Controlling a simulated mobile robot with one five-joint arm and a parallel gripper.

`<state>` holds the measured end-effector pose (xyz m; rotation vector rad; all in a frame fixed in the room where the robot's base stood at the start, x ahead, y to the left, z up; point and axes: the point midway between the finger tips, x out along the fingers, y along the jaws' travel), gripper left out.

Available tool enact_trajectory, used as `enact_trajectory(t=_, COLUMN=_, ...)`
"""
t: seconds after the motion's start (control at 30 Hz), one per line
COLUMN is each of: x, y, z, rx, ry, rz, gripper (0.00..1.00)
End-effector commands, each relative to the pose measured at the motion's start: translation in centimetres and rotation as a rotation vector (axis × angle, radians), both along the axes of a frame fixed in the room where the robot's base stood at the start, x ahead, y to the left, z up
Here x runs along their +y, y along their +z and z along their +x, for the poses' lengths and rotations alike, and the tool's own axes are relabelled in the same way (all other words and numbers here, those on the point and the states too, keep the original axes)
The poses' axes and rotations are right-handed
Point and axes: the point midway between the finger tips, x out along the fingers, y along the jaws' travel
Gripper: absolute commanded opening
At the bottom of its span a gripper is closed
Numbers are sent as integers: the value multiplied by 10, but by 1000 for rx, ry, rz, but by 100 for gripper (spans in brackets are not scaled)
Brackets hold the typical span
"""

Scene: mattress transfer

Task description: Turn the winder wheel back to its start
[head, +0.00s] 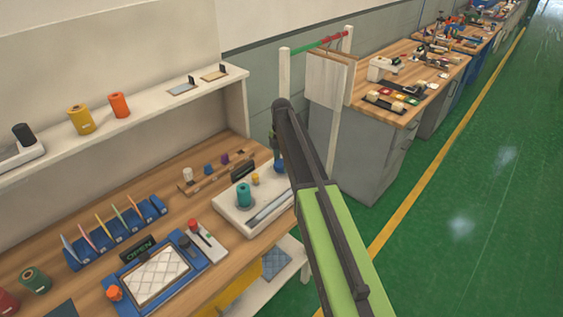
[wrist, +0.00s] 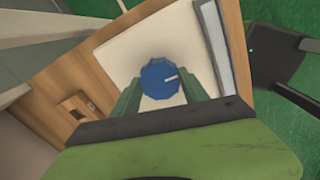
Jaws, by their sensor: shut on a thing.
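The winder wheel (wrist: 159,79) is a blue, many-sided knob with a white mark on its top pointing right in the wrist view. It sits on a white base plate (wrist: 135,45). My gripper (wrist: 161,88) has its two green fingers on either side of the wheel and is shut on it. In the head view my gripper (head: 277,150) reaches down at the far right corner of the white winder base (head: 228,210), with a bit of the blue wheel (head: 280,167) showing below the fingers. A teal spool (head: 244,195) stands on the base.
A silver strip (head: 271,207) lies along the base. A wooden rack (head: 205,180) with small pieces stands behind it. The blue tray (head: 190,262) and blue slotted holder (head: 115,235) are to the left. Green floor (head: 450,220) is open at right.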

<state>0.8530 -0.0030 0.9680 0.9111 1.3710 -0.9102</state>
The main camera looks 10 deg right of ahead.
Motion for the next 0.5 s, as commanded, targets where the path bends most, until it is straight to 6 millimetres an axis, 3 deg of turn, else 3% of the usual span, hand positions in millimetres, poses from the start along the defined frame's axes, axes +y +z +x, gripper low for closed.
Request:
enact_trajectory(t=0.27, x=0, y=-1, z=-2, rx=5, ry=1, rz=0, gripper=11)
enact_trajectory(t=0.3, x=0, y=-1, z=-2, rx=5, ry=1, rz=0, gripper=53)
enact_trajectory(t=0.47, x=0, y=0, z=-2, rx=4, ry=0, rz=-1, gripper=73)
enact_trajectory(t=0.5, x=0, y=0, z=-1, rx=3, ry=0, rz=0, gripper=73)
